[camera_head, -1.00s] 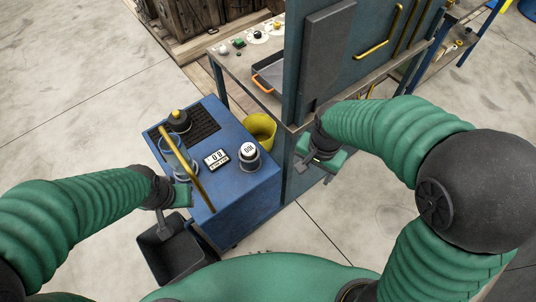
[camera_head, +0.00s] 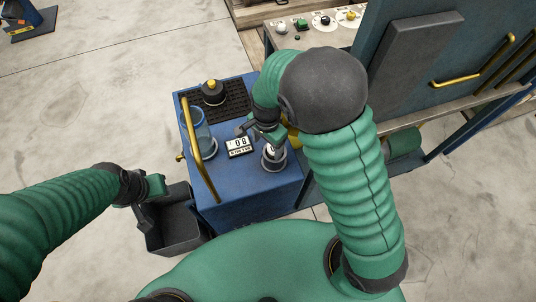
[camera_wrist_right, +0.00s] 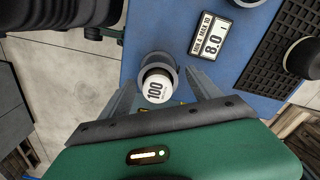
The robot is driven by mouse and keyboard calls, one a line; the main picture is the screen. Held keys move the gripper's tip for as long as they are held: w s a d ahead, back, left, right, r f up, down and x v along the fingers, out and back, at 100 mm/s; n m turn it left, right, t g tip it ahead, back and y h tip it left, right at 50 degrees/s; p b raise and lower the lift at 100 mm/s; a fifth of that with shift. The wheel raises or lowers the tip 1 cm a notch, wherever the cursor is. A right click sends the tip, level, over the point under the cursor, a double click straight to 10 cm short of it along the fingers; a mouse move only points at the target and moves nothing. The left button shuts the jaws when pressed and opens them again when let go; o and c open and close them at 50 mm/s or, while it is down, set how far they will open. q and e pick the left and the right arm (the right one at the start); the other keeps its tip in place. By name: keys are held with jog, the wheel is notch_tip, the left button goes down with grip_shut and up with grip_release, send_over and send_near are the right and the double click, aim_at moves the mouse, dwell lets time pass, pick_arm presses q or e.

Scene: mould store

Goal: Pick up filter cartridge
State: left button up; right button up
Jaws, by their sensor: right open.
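A white-topped cylinder marked 100 (camera_head: 268,160), which I take to be the filter cartridge, stands upright in a grey round base on the blue cabinet (camera_head: 240,195). It also shows in the right wrist view (camera_wrist_right: 156,87). My right gripper (camera_head: 262,139) is above and beside it, partly covering it in the head view. In the wrist view its open fingers (camera_wrist_right: 162,82) lie to either side of the cylinder, with no clear contact. My left gripper (camera_head: 148,198) is over the black bin, away from the cylinder; its jaw opening is unclear.
A black bin (camera_head: 178,235) stands left. A yellow bucket is mostly hidden.

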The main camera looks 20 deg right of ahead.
jog(key=d+f, duration=0.2)
jog(key=f, duration=0.1)
jog(key=shift+w+d+f, duration=0.1)
jog(key=shift+w+f, duration=0.05)
jog(key=shift+f, duration=0.05)
jog(key=shift+d+f+y, duration=0.25)
jog(key=shift+d+y, duration=0.05)
jog(key=shift+d, duration=0.8)
jog(key=shift+a, duration=0.3)
jog(key=shift+c, duration=1.2)
jog(key=shift+a+r, duration=0.15)
jog(key=shift+a, duration=0.7)
jog(key=c, duration=0.5)
jog(key=shift+a, duration=0.1)
jog(key=shift+c, duration=1.1)
jog(key=shift+d, duration=0.45)
jog(key=c, duration=0.5)
jog(key=shift+d, duration=0.3)
grip_shut()
pick_arm(q)
jog(key=d, duration=0.2)
jog(key=shift+d+f, duration=0.25)
jog(key=shift+d, duration=0.15)
